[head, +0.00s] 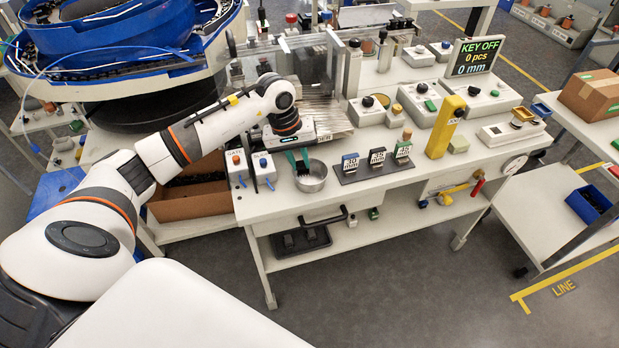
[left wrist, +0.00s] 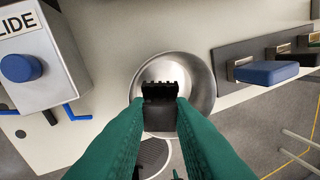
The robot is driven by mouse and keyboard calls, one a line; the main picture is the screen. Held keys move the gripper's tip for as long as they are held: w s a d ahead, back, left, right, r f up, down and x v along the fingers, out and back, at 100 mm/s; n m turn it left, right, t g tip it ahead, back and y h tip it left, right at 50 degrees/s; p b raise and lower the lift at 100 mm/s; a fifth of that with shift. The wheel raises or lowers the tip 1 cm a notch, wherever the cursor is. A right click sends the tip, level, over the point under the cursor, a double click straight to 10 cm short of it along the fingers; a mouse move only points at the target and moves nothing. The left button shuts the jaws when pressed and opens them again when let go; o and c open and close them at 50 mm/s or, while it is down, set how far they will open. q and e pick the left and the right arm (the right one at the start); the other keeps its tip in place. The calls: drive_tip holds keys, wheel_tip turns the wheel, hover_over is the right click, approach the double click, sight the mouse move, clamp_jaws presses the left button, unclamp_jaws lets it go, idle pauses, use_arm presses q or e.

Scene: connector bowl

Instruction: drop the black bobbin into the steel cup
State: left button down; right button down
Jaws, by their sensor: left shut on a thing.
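The steel cup (head: 313,182) stands upright near the front edge of the white workbench. In the left wrist view its round inside (left wrist: 200,82) shows behind the held part. My left gripper (head: 299,161) has green fingers pointing down at the cup. In the left wrist view the fingers (left wrist: 160,118) are shut on the black bobbin (left wrist: 161,92), a small dark part with a toothed end. The bobbin appears over the cup's opening; its exact height above the rim is hard to tell. My right gripper is not in view.
Control boxes with levers (head: 263,170) stand just left of the cup. A dark rack with blue, black and green labelled blocks (head: 376,163) is to its right. A yellow post (head: 445,127) stands farther right. A clear guard (head: 315,65) is behind.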

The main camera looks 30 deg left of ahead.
use_arm(q)
drive_tip(key=c, duration=1.2)
unclamp_jaws()
drive_tip(key=shift+r, duration=0.1)
drive_tip(key=b+v, duration=0.1)
drive_tip(key=v, duration=1.1)
drive_tip(key=shift+d, duration=0.1)
